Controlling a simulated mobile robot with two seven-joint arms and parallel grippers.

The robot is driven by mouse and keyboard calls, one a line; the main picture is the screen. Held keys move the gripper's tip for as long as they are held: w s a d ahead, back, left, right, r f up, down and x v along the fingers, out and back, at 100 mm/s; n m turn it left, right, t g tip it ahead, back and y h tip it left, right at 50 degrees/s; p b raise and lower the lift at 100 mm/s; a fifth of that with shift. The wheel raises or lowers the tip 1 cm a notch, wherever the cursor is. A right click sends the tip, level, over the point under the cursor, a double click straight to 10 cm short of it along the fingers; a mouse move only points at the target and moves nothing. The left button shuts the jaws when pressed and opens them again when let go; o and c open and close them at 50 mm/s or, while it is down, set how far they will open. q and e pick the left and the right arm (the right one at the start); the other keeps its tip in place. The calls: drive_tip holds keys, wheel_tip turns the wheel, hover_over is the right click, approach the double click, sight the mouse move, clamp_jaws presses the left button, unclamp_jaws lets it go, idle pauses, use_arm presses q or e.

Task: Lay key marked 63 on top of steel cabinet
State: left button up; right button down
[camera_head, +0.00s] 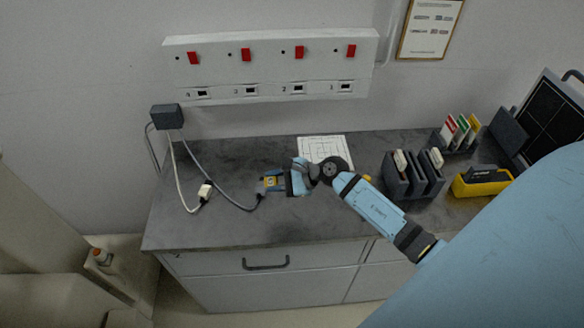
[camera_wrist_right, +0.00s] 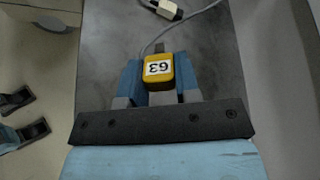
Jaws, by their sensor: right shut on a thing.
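The yellow key (camera_wrist_right: 159,68) carries a white label with 63, upside down in the right wrist view. My right gripper (camera_wrist_right: 160,85) is shut on it, one blue finger on each side. I cannot tell the exact gap between key and top. The cabinet front has drawers and a dark handle. My left gripper is not seen.
Cables run from a dark box (camera_head: 167,117) to white (camera_head: 205,190) and dark plugs near my gripper. A marked white sheet (camera_head: 324,148), dark holders (camera_head: 410,175) and a yellow-black item (camera_head: 482,181) lie right. A white switch panel (camera_head: 270,65) is behind. The front-left top is clear.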

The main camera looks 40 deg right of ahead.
sight(291, 214)
drive_tip(key=s+d+f+m+g, duration=0.1)
drive_tip(key=f, duration=0.1)
drive_tip(key=s+d+f+m+g+p, duration=0.1)
drive_tip(key=f, duration=0.1)
drive_tip(key=s+d+f+m+g, duration=0.1)
drive_tip(key=f+m, duration=0.1)
drive_tip(key=shift+f+y, duration=0.15)
drive_tip(key=shift+y, duration=0.25)
drive_tip(key=shift+f, duration=2.55)
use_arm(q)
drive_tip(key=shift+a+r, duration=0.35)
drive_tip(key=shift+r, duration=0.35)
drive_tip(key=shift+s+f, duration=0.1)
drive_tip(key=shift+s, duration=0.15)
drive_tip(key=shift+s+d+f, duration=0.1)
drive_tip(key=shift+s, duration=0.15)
use_arm(e)
drive_tip(key=shift+f, duration=0.1)
